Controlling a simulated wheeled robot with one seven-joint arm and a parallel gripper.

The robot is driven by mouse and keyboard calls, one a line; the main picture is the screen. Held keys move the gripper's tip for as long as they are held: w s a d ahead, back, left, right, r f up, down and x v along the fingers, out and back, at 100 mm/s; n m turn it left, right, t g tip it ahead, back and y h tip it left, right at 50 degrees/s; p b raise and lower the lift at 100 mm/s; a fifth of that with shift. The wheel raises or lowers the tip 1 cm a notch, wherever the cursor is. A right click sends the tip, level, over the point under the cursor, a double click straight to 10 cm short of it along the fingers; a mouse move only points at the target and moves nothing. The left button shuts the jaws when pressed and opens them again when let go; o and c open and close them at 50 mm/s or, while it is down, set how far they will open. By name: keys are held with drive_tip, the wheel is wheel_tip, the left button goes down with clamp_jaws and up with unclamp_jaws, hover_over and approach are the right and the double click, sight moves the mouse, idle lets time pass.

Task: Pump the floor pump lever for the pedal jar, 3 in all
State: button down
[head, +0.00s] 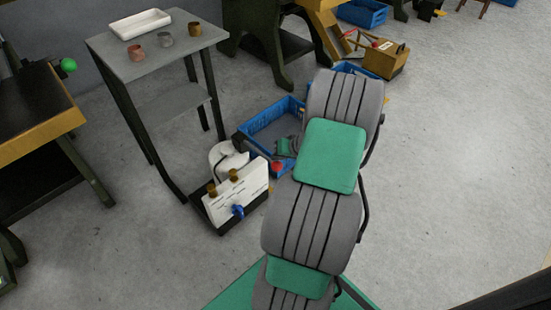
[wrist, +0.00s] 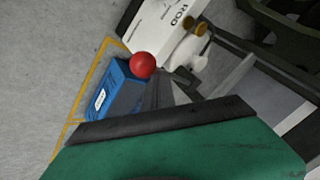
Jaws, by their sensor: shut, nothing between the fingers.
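The floor pump (head: 236,196) is a white-fronted unit on a dark base, with brass knobs and a blue knob. It stands on the floor beside the grey table. A red ball (head: 277,167), seemingly the lever's end, shows at its right side. In the wrist view the red ball (wrist: 143,64) is just beyond my fingertips, above a blue box with a white label (wrist: 112,92). My gripper (wrist: 160,74) is shut and empty, close to the ball; whether it touches cannot be told. In the head view my arm hides most of the gripper. I cannot identify the jar with certainty.
A blue crate (head: 246,137) lies behind the pump. The grey table (head: 150,62) holds a white tray (head: 141,24) and three small cups. A workbench (head: 35,128) stands at the left. The floor at the right is mostly clear.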

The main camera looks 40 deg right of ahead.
sight(279, 165)
drive_tip(key=shift+s+f+b, duration=0.2)
drive_tip(key=shift+f+b, duration=0.45)
drive_tip(key=shift+f, duration=0.45)
drive_tip(key=shift+s+f+b, duration=0.2)
drive_tip(key=shift+f+b, duration=0.4)
drive_tip(key=shift+f, duration=0.45)
idle(1.2)
idle(0.5)
drive_tip(key=shift+w+r+p, duration=0.2)
drive_tip(key=shift+r+p, duration=0.7)
drive_tip(key=shift+r, duration=0.3)
drive_tip(key=shift+w+r+p, duration=0.25)
drive_tip(key=shift+r+p, duration=0.7)
drive_tip(key=shift+r, duration=0.3)
drive_tip(key=shift+w+r+p, duration=0.2)
drive_tip(key=shift+r+p, duration=0.7)
drive_tip(key=shift+r, duration=0.3)
drive_tip(key=shift+r, duration=0.1)
drive_tip(key=shift+w+r+p, duration=0.2)
drive_tip(key=shift+r+p, duration=0.75)
drive_tip(key=shift+r, duration=0.25)
drive_tip(key=shift+w+r+p, duration=0.15)
drive_tip(key=shift+r+p, duration=0.8)
drive_tip(key=shift+r, duration=0.25)
